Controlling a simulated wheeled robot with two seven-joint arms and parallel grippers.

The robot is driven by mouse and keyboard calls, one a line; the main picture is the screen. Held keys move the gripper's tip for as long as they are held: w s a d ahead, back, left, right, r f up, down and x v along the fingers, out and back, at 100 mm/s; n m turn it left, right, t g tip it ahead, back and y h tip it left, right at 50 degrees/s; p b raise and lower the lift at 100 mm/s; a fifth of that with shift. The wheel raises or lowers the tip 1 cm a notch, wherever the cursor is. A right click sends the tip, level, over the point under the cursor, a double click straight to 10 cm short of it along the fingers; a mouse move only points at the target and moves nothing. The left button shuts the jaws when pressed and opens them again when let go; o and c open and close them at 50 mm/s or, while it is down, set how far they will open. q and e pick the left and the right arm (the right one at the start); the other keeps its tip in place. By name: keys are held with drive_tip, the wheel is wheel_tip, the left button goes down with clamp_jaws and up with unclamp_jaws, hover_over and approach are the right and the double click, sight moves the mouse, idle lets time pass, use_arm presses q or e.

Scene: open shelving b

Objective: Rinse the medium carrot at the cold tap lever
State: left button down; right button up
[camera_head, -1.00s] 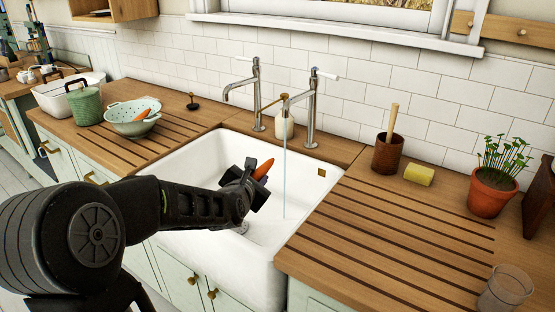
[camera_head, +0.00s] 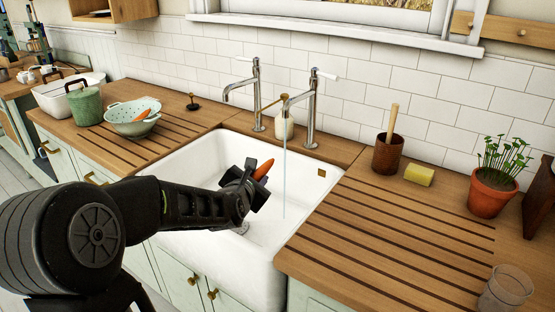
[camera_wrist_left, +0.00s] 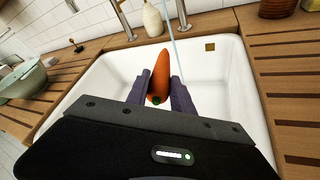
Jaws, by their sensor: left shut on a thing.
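An orange carrot (camera_head: 263,169) is held in my left gripper (camera_head: 250,180) over the white sink (camera_head: 190,165). In the left wrist view the carrot (camera_wrist_left: 160,75) sits between the two dark fingers of the gripper (camera_wrist_left: 160,98), its thick end towards me and its tip pointing away. The right-hand tap (camera_head: 312,105) has a white lever (camera_head: 327,75), and a thin stream of water (camera_head: 284,180) falls from its spout into the sink. The carrot is just left of the stream in the head view and looks apart from it. My right gripper is out of view.
A second tap (camera_head: 255,95) and a soap bottle (camera_head: 284,125) stand behind the sink. A colander (camera_head: 132,118) with another carrot (camera_head: 142,115) is on the left drainboard. A brown pot (camera_head: 387,155), yellow sponge (camera_head: 419,175), potted plant (camera_head: 492,190) and glass (camera_head: 505,288) stand on the right.

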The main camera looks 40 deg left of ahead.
use_arm(q)
drive_tip(key=shift+s+r, duration=0.1)
drive_tip(key=shift+s, duration=0.05)
drive_tip(key=s+r+b, duration=0.1)
drive_tip(key=s+r, duration=0.2)
drive_tip(key=s, duration=0.1)
drive_tip(key=shift+s+r, duration=0.4)
drive_tip(key=shift+d, duration=0.1)
